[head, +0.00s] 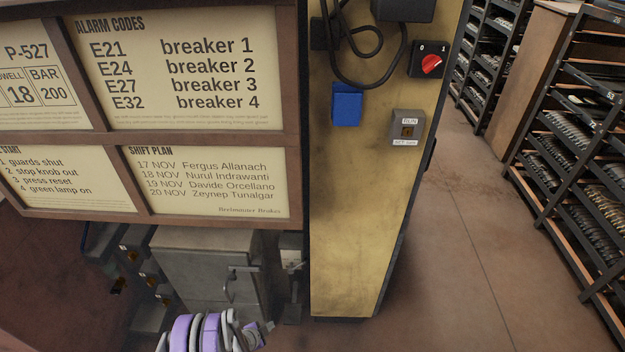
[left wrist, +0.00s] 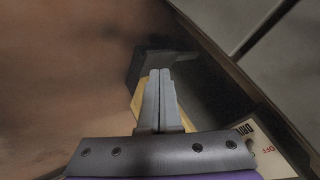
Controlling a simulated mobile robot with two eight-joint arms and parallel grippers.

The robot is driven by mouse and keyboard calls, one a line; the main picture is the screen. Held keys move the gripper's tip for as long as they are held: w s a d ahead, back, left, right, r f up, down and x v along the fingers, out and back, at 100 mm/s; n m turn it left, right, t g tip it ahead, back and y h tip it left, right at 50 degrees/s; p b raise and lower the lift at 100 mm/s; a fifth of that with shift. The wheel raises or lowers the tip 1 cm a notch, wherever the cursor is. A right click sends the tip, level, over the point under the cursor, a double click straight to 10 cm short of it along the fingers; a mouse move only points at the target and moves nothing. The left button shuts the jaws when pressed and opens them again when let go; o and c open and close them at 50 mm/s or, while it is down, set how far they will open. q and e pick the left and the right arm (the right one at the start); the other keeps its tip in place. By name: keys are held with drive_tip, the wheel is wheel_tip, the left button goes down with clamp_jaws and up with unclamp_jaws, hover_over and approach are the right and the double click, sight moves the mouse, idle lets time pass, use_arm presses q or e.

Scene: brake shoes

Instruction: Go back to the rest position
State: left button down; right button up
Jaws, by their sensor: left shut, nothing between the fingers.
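My left gripper (head: 264,328) is at the bottom of the head view, at the end of my purple and grey arm. It is in front of and below the grey cabinet (head: 205,268). In the left wrist view the two fingers (left wrist: 160,75) lie side by side, shut, with nothing between them. Behind them are a dark block and a yellow strip, which I cannot identify. My right gripper is in neither view.
A notice board (head: 150,138) with alarm codes and a shift plan fills the upper left. A yellow column (head: 355,230) bears a red rotary switch (head: 431,65), a blue box (head: 346,104) and a key switch (head: 408,127). Shelf racks (head: 575,130) stand right, with clear floor (head: 460,260) between.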

use_arm(q)
wheel_tip(320, 180, up, 30)
drive_tip(key=s+n+g+y, duration=0.1)
drive_tip(key=s+n+g, duration=0.1)
drive_tip(key=n, duration=0.4)
drive_tip(key=s+a+r+n+y, duration=0.1)
drive_tip(key=s+r+n, duration=0.25)
drive_tip(key=s, duration=0.55)
drive_tip(key=s+r+n+g+y, duration=0.1)
drive_tip(key=s+r+n, duration=0.1)
drive_tip(key=s+r, duration=0.45)
drive_tip(key=s+a+r+n+y, duration=0.1)
drive_tip(key=s+r+n, duration=0.2)
drive_tip(key=s, duration=0.8)
wheel_tip(320, 180, up, 23)
drive_tip(key=w+t+p, duration=0.1)
drive_tip(key=w+p, duration=0.1)
drive_tip(key=p, duration=1.8)
drive_tip(key=shift+w, duration=0.25)
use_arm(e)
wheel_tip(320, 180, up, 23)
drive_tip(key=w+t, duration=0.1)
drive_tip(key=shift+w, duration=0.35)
use_arm(q)
drive_tip(key=shift+s+f, duration=0.1)
drive_tip(key=shift+s, duration=0.05)
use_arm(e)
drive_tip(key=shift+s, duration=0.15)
